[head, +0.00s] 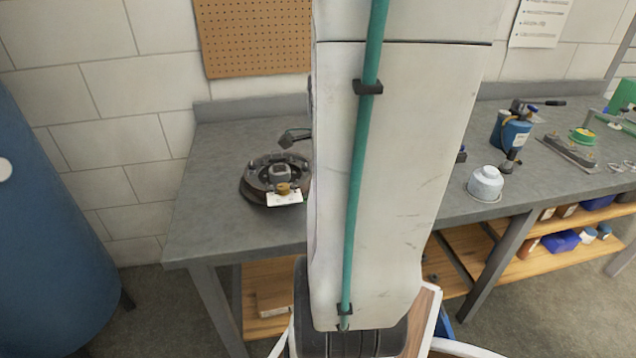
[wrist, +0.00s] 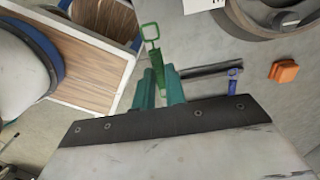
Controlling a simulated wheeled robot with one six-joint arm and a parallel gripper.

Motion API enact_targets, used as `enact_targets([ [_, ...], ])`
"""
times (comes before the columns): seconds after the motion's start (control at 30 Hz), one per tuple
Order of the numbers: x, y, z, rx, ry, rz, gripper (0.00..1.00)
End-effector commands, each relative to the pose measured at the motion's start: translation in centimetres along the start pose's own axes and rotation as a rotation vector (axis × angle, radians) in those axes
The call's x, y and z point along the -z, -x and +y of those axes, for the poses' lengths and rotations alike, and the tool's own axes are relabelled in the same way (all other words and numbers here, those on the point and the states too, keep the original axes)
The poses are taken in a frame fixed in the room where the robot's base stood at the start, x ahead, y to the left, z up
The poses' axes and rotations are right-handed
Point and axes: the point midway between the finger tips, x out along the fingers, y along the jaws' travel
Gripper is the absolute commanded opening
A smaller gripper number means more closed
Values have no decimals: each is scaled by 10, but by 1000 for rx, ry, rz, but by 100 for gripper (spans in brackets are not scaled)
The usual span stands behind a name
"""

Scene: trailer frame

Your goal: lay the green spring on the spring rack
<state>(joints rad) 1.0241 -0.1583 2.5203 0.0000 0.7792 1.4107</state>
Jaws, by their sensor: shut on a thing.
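In the wrist view my gripper (wrist: 159,75) has teal fingers closed on the green spring (wrist: 150,32). The spring's looped end sticks out beyond the fingertips, and part of its body shows between the fingers. The rest is hidden by the gripper. A dark bar (wrist: 205,70) lies on the grey bench just right of the fingers, with a small blue piece (wrist: 235,76) at its end; I cannot tell whether this is the spring rack. In the head view my arm hides the gripper and the spring.
An orange block (wrist: 284,70) lies on the bench. A round brake assembly (head: 275,180) is on the bench (head: 215,190) at left. A white pot (head: 486,184) and a blue can (head: 511,131) stand at right. Wooden shelving (head: 500,250) is below.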

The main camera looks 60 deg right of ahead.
Motion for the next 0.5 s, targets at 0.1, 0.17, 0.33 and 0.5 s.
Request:
enact_targets([
  [0.1, 1, 5, 1, 1, 0, 0, 0],
  [0.17, 1, 8, 1, 1, 1, 0, 0],
  [0.33, 1, 17, 1, 0, 0, 0, 0],
  [0.5, 1, 25, 1, 1, 0, 0, 0],
])
